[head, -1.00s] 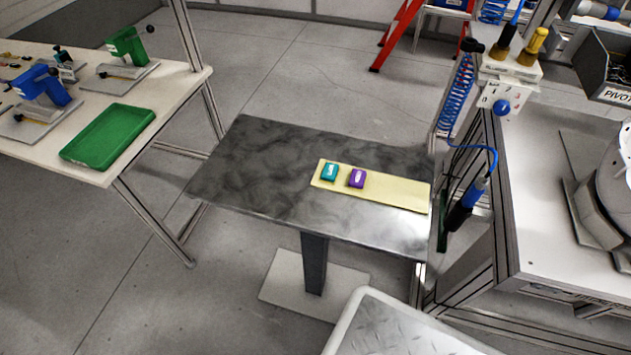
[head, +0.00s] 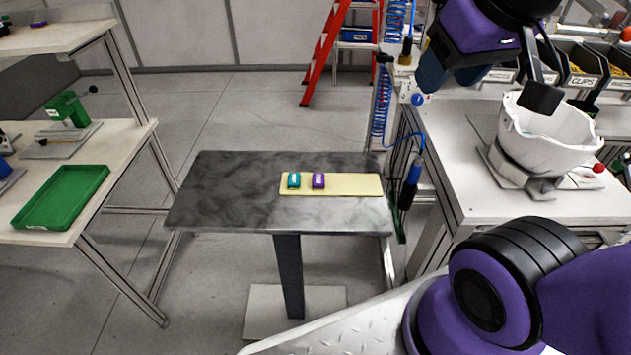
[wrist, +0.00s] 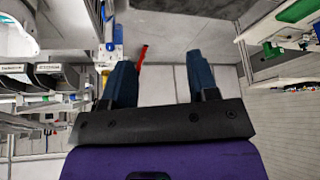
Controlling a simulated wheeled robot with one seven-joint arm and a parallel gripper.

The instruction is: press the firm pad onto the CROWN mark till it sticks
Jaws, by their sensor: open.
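A teal pad (head: 294,180) and a purple pad (head: 318,180) lie side by side on a pale yellow strip (head: 355,184) on the grey table. Each has a small white label, too small to read, so I cannot tell which is firm. A white helmet shell (head: 556,137) sits on a stand on the right bench; no CROWN mark is readable. My gripper (head: 449,74) is raised at the upper right, left of the shell and away from the pads. In the wrist view its blue fingers (wrist: 162,78) are apart with nothing between them.
The grey table (head: 225,190) is bare on its left. A green tray (head: 65,197) lies on the left bench. A blue coiled hose (head: 380,110) hangs beside the right bench (head: 500,205). Bins stand behind the shell, and a red ladder (head: 325,55) stands at the back.

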